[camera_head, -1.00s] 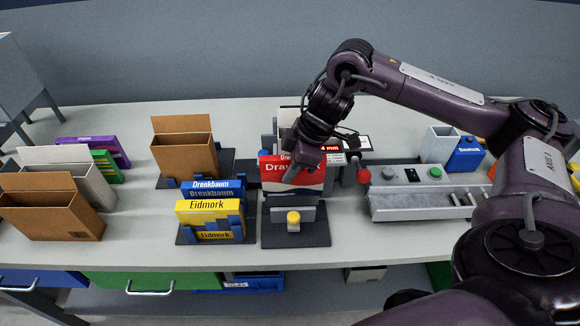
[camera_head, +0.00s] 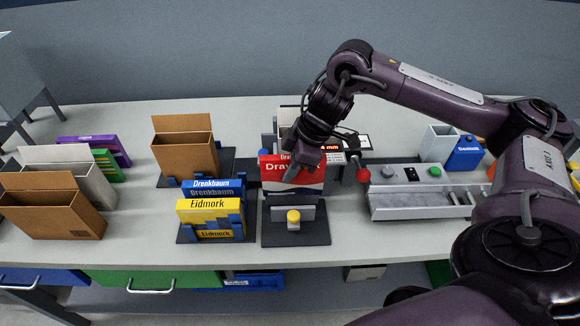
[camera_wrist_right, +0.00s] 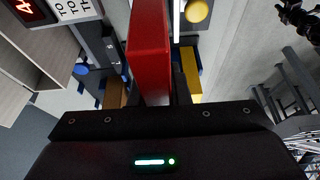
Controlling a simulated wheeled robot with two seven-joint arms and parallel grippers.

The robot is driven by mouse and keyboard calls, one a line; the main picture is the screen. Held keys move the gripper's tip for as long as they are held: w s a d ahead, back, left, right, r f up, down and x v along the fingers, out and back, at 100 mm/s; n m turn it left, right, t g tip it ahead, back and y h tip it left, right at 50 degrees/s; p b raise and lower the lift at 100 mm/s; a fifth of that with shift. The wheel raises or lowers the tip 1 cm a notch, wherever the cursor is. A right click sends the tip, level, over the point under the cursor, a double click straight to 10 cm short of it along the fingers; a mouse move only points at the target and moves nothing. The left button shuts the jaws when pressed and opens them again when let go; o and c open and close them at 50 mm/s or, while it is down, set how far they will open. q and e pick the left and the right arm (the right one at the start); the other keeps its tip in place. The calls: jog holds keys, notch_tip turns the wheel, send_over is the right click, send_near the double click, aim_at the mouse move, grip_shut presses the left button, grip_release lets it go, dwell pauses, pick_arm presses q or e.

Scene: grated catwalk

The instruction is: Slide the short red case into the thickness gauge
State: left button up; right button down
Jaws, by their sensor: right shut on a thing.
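The short red case (camera_head: 279,174), red and white with "Draw" lettering partly covered, stands upright above the dark base of the thickness gauge (camera_head: 296,232). The gauge has a yellow knob (camera_head: 293,217) in front and a red "mm" display (camera_head: 331,147) behind. My right gripper (camera_head: 305,165) is shut on the red case from above and to the right. The right wrist view shows the case (camera_wrist_right: 149,50) projecting from the jaws, with the yellow knob (camera_wrist_right: 197,11) beside it. Whether the case touches the gauge's base is hidden. My left gripper is out of view.
Left of the gauge, a rack holds a yellow Eidmork case (camera_head: 203,211) and blue Drenkbaum cases (camera_head: 212,185). Brown open boxes (camera_head: 186,154) stand farther left. A grey channel unit with buttons (camera_head: 420,203) is at right. The table front (camera_head: 340,250) is clear.

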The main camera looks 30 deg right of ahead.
aim_at(290, 191)
jog(key=shift+f+b, duration=2.2)
jog(key=shift+f, duration=1.75)
jog(key=c, duration=1.4)
grip_release()
jog(key=shift+c, duration=1)
jog(key=shift+o, duration=0.3)
jog(key=shift+r, duration=0.1)
